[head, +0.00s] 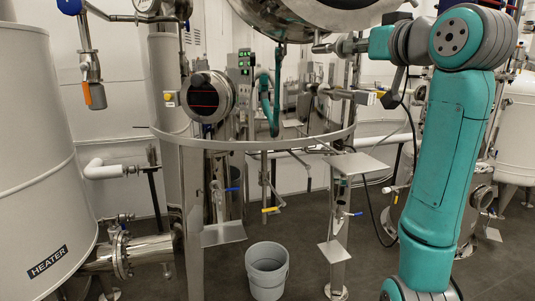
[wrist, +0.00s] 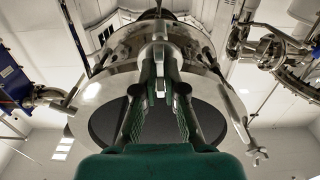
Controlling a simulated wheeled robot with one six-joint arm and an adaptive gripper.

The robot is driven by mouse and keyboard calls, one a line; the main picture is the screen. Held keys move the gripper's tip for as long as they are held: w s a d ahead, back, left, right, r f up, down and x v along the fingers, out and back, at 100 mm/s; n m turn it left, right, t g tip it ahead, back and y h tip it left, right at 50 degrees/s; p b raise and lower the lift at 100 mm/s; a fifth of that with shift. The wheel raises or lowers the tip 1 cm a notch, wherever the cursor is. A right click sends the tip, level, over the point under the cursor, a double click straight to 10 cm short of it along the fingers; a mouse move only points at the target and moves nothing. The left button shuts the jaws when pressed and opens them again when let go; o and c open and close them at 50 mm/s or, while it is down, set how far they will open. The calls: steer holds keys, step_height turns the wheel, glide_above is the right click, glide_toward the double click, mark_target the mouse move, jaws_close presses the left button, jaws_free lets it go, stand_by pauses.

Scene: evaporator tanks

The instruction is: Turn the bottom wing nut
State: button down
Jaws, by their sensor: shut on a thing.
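My gripper (head: 334,47) is raised at the underside of the round steel tank (head: 300,12) in the head view, reaching in from the right. In the wrist view my gripper (wrist: 160,82) points up at the tank (wrist: 195,55), with its two fingers close together. A small bright metal piece (wrist: 160,86) shows between the fingers; it appears to be the bottom wing nut, and the fingers are shut on it. The fingers hide most of it, so the angle of its wings cannot be told.
A curved steel rail (head: 255,145) runs below the tank. A grey bucket (head: 267,270) stands on the floor. A white heater tank (head: 35,150) is at left.

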steer(key=shift+n, duration=1.1)
steer(key=shift+n, duration=1.1)
steer(key=shift+n, duration=1.2)
